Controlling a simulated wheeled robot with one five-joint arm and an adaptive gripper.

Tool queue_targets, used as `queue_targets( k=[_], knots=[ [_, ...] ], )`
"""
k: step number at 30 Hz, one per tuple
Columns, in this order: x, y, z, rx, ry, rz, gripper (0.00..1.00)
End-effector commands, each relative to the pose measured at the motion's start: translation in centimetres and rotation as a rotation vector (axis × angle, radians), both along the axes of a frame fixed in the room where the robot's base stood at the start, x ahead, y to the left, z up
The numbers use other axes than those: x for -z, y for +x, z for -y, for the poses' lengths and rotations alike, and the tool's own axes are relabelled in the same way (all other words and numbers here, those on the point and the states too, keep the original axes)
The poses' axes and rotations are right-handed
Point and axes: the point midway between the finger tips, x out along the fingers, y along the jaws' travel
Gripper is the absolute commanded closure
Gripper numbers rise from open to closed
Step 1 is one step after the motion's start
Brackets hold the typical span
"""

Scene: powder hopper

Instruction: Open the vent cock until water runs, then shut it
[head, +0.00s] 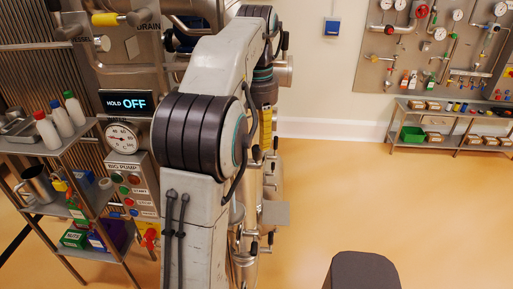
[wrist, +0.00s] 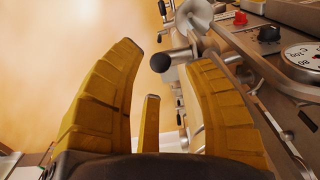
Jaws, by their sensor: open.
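My gripper (wrist: 163,56) is open in the wrist view, with its yellow fingers spread apart. A metal bar with a dark round end (wrist: 174,60) shows just beyond and between the fingertips; I see no clear contact. It may be a cock handle, but I cannot tell whether it is the vent cock. In the head view my arm hides much of the machine. Small metal handles (head: 250,234) with dark tips show low beside the arm. No running water is visible.
A display (head: 126,102) reads "HOLD OFF" above a dial gauge (head: 122,138) and a button panel (head: 132,190). A shelf (head: 75,145) with bottles stands at left. The floor at right is open.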

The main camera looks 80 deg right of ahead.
Motion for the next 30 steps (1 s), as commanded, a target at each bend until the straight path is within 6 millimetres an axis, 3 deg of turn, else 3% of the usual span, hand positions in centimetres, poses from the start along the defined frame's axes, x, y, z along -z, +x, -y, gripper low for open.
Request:
queue_targets(
  k=[12,25,30],
  knots=[
    [3.2,0.0,0.0,0.001,-0.001,0.0,0.53],
    [3.6,0.0,0.0,0.001,-0.001,0.0,0.5],
    [3.5,0.0,0.0,0.001,-0.001,0.0,0.65]
  ],
)
